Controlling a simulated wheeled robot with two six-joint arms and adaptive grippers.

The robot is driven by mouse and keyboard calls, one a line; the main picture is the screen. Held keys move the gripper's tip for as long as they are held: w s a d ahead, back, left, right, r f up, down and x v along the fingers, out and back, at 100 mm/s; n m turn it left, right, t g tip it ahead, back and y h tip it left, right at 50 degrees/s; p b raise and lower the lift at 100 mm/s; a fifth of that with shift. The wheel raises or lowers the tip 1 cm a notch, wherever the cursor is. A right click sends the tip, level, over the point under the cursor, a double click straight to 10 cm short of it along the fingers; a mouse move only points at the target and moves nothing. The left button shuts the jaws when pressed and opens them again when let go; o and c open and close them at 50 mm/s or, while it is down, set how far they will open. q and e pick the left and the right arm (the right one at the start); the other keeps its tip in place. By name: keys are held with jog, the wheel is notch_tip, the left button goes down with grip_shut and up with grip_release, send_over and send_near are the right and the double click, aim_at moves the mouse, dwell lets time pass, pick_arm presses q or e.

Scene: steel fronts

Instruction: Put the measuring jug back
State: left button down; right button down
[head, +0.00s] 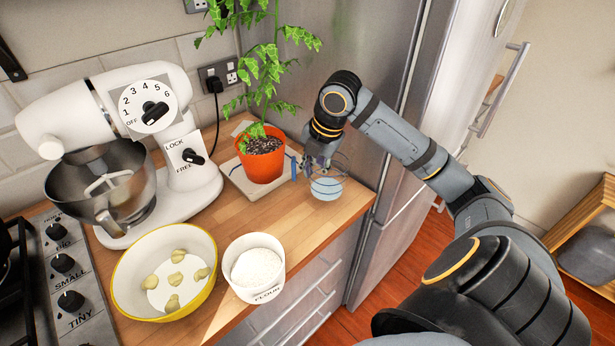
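The measuring jug (327,187) looks like a small clear vessel with pale blue in its lower part. It is at the right end of the wooden counter, close to the steel fridge side. My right gripper (316,164) points down at the jug's upper part, from above and slightly left. The fingers overlap the clear rim, and I cannot tell whether they are closed on it. I also cannot tell whether the jug touches the counter. My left gripper is not in view.
A potted plant (262,163) on a pale board stands just left of the jug. A flour tub (258,284), a yellow-rimmed bowl (120,285) and a stand mixer (205,190) crowd the left. Bare counter (318,226) lies in front of the jug. The fridge (375,70) bounds the right.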

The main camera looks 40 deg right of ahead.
aim_at(320, 172)
jog(key=shift+w+a+f, duration=0.1)
jog(key=shift+a+f, duration=0.05)
jog(key=shift+f, duration=1.55)
jog(key=shift+f, duration=0.15)
jog(key=c, duration=1.1)
grip_release()
jog(key=v, duration=1.2)
